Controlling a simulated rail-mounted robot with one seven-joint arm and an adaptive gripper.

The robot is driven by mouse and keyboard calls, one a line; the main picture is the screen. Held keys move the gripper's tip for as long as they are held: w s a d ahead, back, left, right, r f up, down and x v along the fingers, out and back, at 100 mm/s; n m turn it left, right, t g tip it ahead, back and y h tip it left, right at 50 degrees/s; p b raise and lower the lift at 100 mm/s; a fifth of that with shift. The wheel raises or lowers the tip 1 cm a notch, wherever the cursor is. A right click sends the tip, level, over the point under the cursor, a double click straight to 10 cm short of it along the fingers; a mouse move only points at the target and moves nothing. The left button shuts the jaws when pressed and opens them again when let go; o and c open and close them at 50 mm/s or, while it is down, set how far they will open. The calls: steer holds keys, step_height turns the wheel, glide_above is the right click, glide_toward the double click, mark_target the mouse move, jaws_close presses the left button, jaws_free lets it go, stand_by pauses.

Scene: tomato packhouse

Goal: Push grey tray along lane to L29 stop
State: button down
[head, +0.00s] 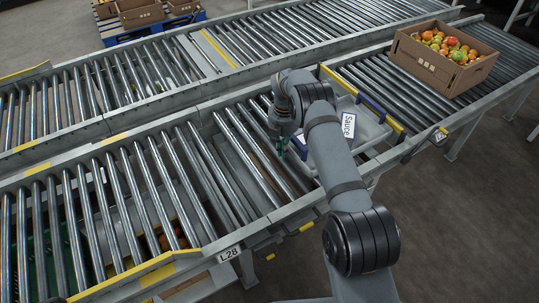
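A grey tray (374,129) with blue bars and a white "Sauce" card sits on the rollers of the near lane, right of centre. My arm crosses in front of it and hides much of its left and middle part. My gripper (283,153) points down over the rollers just left of the tray. I cannot tell whether it touches the tray or how far its fingers are apart. An "L28" plate (229,254) is on the near rail at lower left. A small plate (439,136) on the rail right of the tray is too small to read.
A cardboard box (443,62) of tomatoes stands on the same lane farther right. Yellow-edged strips (395,122) lie beside the tray. A second roller lane (150,77) runs behind. The rollers left of my gripper are clear on top.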

steer(key=shift+w+d, duration=0.15)
steer(key=shift+d, duration=0.4)
steer(key=shift+s+a+r+p, duration=0.2)
steer(key=shift+s+a, duration=0.1)
steer(key=shift+a, duration=0.35)
steer(key=shift+s+a+r+p, duration=0.1)
steer(key=shift+s+a+r, duration=0.2)
steer(key=shift+a, duration=0.4)
steer(key=shift+s+a+r+p, duration=0.15)
steer(key=shift+s+a, duration=0.2)
steer(key=shift+a, duration=0.3)
step_height(320, 180, up, 9)
steer(key=shift+p, duration=0.45)
steer(key=shift+f, duration=0.1)
